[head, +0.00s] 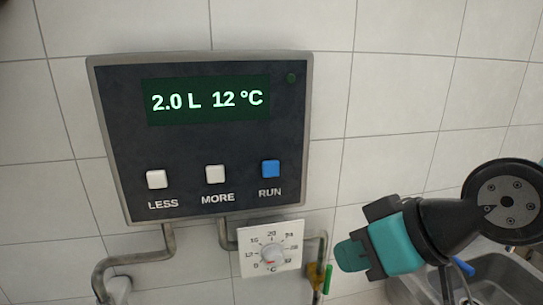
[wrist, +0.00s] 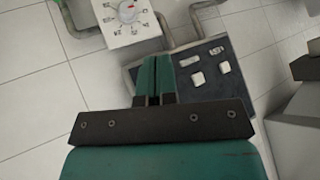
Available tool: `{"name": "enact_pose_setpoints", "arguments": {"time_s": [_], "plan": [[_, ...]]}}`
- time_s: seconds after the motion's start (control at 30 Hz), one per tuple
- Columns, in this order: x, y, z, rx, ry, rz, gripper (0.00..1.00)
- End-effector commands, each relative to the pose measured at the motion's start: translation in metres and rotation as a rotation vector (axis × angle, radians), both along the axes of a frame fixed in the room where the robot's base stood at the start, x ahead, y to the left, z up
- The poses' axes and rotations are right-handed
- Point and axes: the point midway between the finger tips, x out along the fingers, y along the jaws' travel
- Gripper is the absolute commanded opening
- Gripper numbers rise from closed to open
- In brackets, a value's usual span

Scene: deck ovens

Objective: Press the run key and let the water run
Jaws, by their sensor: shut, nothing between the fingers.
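The control panel (head: 210,140) is a dark plate in a grey frame on the wall; its display (head: 208,99) reads 2.0 L 12 °C. The blue run key (head: 270,169) is at the right of the key row, beside the white MORE key (head: 215,174) and white LESS key (head: 156,179). A small lamp (head: 291,78) at the top right looks dark. My gripper (head: 345,256) is shut and empty, right of and below the panel, apart from the run key. In the wrist view my fingers (wrist: 157,62) partly overlap the panel (wrist: 240,92), and I cannot make out the blue key there.
A white temperature dial (head: 288,262) sits below the panel, also visible in the wrist view (wrist: 118,36). Grey pipes (head: 130,261) run beneath the panel. A green-handled valve (head: 328,278) hangs beside the dial. A metal sink (head: 490,280) is at the lower right.

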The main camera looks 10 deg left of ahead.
Motion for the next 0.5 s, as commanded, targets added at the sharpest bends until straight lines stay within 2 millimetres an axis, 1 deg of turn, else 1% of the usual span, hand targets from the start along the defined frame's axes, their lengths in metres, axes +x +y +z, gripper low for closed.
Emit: {"name": "enact_pose_setpoints", "arguments": {"time_s": [0.03, 0.1, 0.2, 0.3, 0.5], "plan": [[0.008, 0.023, 0.012, 0.048, -0.05, 0.019, 0.0], [0.018, 0.046, 0.02, 0.113, -0.119, 0.028, 0.0], [0.026, 0.068, 0.027, 0.177, -0.188, 0.034, 0.0], [0.03, 0.078, 0.031, 0.21, -0.223, 0.035, 0.0], [0.031, 0.08, 0.031, 0.218, -0.232, 0.032, 0.0]]}}
